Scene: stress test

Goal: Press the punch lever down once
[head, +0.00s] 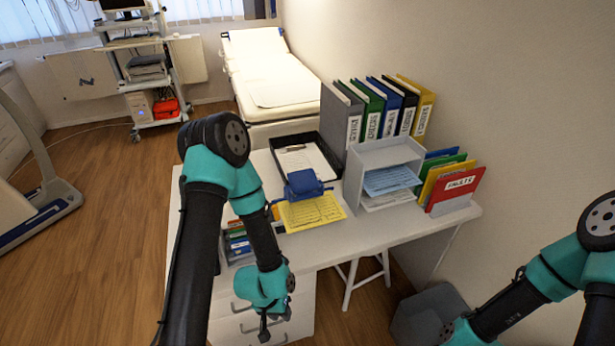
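The blue hole punch (305,185) sits on the white desk, with its lever on top. A yellow printed sheet (322,211) lies at its near side, its far edge against or under the punch; I cannot tell which. My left gripper (270,325) points down in front of the desk's near edge, by the drawers, well apart from the punch. Its fingers are small and dark, and I cannot tell whether they are open. My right arm comes in at the lower right. Its gripper is cut off by the bottom edge.
A black tray with a clipboard (297,160) lies behind the punch. A grey paper rack (388,153), binders (378,112) and coloured folders (455,187) stand to the right. A small box organizer (237,243) is at the desk's near left. The desk's front right is clear.

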